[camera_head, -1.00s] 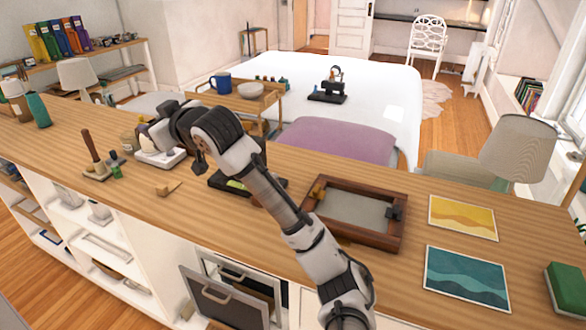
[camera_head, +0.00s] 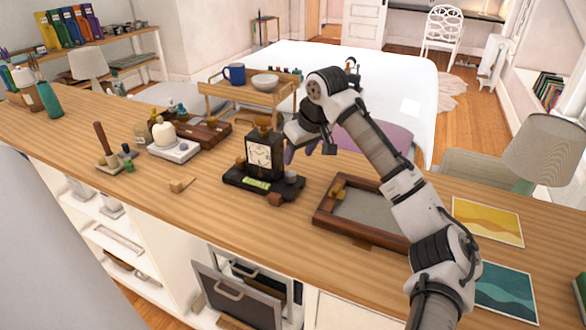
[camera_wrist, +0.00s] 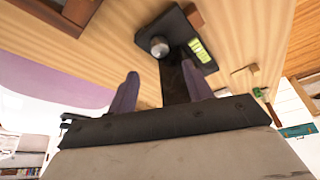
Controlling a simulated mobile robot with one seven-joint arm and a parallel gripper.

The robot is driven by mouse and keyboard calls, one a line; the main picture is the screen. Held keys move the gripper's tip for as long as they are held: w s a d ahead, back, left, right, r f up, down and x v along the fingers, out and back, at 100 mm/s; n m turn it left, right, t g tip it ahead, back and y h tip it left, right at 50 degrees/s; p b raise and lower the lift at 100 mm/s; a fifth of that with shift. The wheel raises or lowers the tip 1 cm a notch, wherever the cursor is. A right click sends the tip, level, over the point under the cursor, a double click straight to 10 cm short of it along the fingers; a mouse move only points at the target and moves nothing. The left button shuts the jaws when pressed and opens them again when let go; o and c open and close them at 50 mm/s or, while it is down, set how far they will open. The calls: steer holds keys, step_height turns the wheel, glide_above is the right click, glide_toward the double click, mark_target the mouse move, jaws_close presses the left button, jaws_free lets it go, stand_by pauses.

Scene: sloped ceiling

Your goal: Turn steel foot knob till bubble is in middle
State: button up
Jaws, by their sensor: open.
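A black clock (camera_head: 264,155) with a pale dial stands on a black base (camera_head: 240,186) on the wooden counter. A yellow-green level vial (camera_head: 256,184) is on the base's front; it also shows in the wrist view (camera_wrist: 199,50). The bubble is too small to make out. The steel foot knob (camera_head: 291,174) sits at the base's right end. In the wrist view the round steel knob (camera_wrist: 158,46) lies beyond my fingertips. My gripper (camera_head: 298,151) is open and empty, right of the clock and above the knob. Its two purple-grey fingers (camera_wrist: 160,86) are apart, not touching the knob.
A wooden frame tray (camera_head: 325,231) lies to the right of the clock. A small wooden piece (camera_head: 182,185), a white scale (camera_head: 174,150) and a brown case (camera_head: 205,132) are to the left. Bare counter lies in front of the clock.

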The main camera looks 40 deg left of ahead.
mark_target(291, 173)
steer(key=p+x, duration=0.1)
steer(key=x, duration=0.7)
steer(key=shift+a+f, duration=0.15)
steer(key=shift+f, duration=0.1)
steer(key=c, duration=1)
steer(key=shift+o, duration=0.2)
steer(key=shift+r+n+g+p, duration=0.2)
steer(key=shift+n+g+p, duration=0.1)
steer(key=shift+n+p, duration=0.7)
steer(key=shift+w+f+n+g+p, duration=0.15)
steer(key=shift+n+g+p, duration=0.15)
steer(key=shift+n+p, duration=0.45)
steer(key=o, duration=1)
steer(key=shift+c, duration=0.2)
steer(key=b+v, duration=0.3)
steer(key=v, duration=1.1)
